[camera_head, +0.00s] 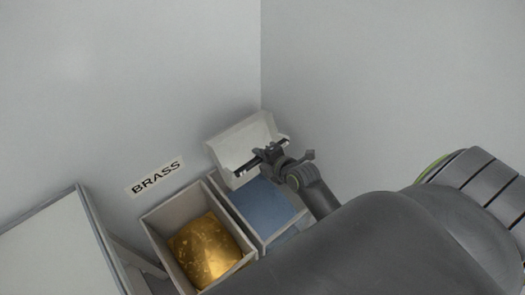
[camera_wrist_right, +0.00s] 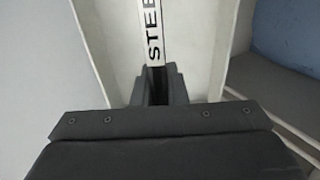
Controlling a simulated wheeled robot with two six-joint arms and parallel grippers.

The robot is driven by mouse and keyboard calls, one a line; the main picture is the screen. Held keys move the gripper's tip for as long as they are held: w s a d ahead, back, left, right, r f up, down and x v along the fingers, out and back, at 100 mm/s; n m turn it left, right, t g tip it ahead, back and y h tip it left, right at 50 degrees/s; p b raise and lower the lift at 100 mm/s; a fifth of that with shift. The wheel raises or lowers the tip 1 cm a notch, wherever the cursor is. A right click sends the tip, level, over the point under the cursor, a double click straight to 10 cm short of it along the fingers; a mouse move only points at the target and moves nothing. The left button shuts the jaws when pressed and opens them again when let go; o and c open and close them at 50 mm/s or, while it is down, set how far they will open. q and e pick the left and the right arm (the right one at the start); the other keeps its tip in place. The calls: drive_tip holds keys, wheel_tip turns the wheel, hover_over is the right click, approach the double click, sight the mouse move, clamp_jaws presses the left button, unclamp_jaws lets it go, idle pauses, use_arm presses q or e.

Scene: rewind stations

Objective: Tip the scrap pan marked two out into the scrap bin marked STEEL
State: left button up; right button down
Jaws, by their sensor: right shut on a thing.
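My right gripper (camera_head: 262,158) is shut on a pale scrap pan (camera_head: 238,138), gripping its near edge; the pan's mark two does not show. The pan is by the wall corner, over the back of a pale bin (camera_head: 289,225) with a flat blue inside. The pan looks tilted, and no scrap shows in it. In the right wrist view the pan (camera_wrist_right: 205,45) spreads beyond the fingers (camera_wrist_right: 155,88), and a label strip (camera_wrist_right: 153,38) reading "STEE" shows there, its end hidden. I cannot tell what the strip is fixed to. My left gripper is out of view.
Left of the blue-inside bin stands another bin (camera_head: 161,240) holding gold-coloured scrap (camera_head: 205,250), below a wall label BRASS (camera_head: 157,176). A pale table-like surface (camera_head: 50,250) is at lower left. Grey walls close in behind and right.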

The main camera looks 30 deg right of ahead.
sight(244, 147)
drive_tip(key=w+g+p, duration=0.2)
drive_tip(key=p, duration=0.1)
drive_tip(key=w+r+g+p, duration=0.1)
drive_tip(key=w+g+p, duration=0.1)
drive_tip(key=g+p, duration=0.1)
drive_tip(key=w+a+r+g+h+p, duration=0.1)
drive_tip(key=w+g+p, duration=0.1)
drive_tip(key=p, duration=0.3)
drive_tip(key=shift+w+r+g, duration=0.1)
drive_tip(key=shift+w+g, duration=0.25)
drive_tip(key=shift+g, duration=0.35)
drive_tip(key=shift+w+f+g, duration=0.25)
drive_tip(key=shift+g, duration=0.15)
drive_tip(key=shift+w+f+g+b, duration=0.45)
drive_tip(key=shift+f+g+b, duration=0.2)
drive_tip(key=shift+g+b, duration=0.25)
drive_tip(key=shift+w+f+g+h+b, duration=0.1)
drive_tip(key=shift+f+g+h+b, duration=0.15)
drive_tip(key=shift+g+b, duration=0.2)
